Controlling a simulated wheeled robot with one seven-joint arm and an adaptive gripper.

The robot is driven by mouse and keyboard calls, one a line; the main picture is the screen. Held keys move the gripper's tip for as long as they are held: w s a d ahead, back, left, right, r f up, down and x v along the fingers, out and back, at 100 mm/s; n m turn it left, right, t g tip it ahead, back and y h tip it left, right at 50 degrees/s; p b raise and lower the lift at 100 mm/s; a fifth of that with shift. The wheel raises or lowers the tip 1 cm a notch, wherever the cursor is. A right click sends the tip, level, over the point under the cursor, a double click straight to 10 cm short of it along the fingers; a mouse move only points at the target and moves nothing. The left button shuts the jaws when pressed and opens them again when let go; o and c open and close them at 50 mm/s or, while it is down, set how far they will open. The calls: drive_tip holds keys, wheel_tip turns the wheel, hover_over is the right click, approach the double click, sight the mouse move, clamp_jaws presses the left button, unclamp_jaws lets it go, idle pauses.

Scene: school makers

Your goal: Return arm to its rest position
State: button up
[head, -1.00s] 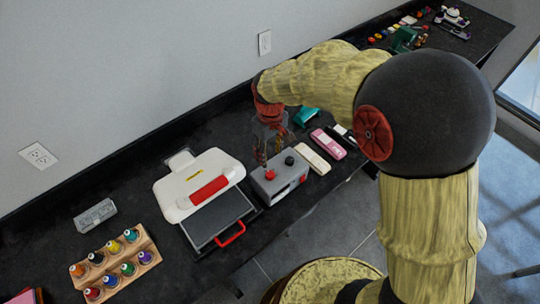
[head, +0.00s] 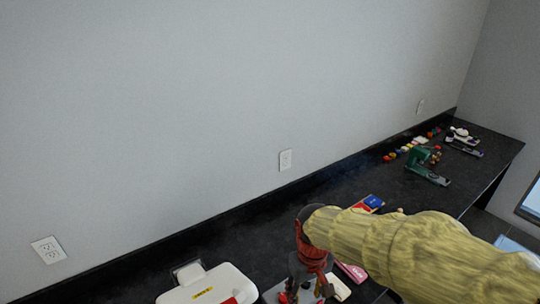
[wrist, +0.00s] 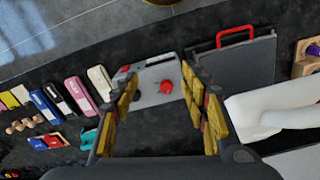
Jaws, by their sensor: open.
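My arm reaches in from the lower right in the head view, its red wrist joint bent downward over the black counter (head: 345,215). My gripper (head: 305,290) hangs below the wrist at the picture's bottom edge, partly cut off. In the wrist view my gripper (wrist: 160,78) has its two yellow-padded fingers spread wide with nothing held between them. A grey box with a red knob (wrist: 158,86) stands on the counter and shows between and beyond the fingers. I cannot tell the exact height of the fingers above it.
Several coloured cases, including a pink one (wrist: 80,96), lie on the box's other side. A green device (head: 425,170) stands farther along. Space above the counter is clear.

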drive_tip(key=s+d+r+m+t+b, duration=0.4)
drive_tip(key=s+d+r+t, duration=0.1)
drive_tip(key=s+d+r, duration=0.4)
wheel_tip(320, 180, up, 2)
drive_tip(key=shift+s+d+r+t, duration=0.1)
drive_tip(key=shift+s+d+t, duration=0.25)
drive_tip(key=shift+s, duration=0.65)
idle(1.1)
